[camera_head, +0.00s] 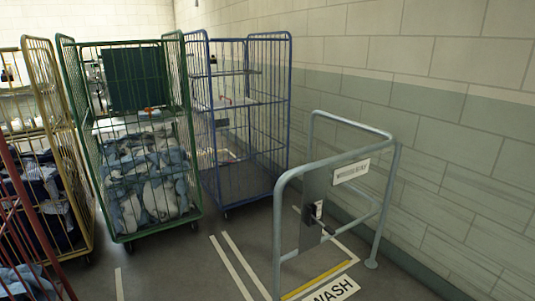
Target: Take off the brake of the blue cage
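The blue cage (287,112) is a tall wire roll cage at the back middle, by the tiled wall. It stands upright and looks mostly empty, with a bare dark base. A small red or pink item shows at its left part, too small to make out. I cannot tell which part is its brake; its wheels are small and dark near the floor. Neither of my grippers is in view.
A green cage (187,130) full of laundry stands left of the blue one. A yellow cage (54,120) and a red cage (32,218) are further left. A grey tubular rail frame (276,228) with a sign stands front right. Floor between is clear.

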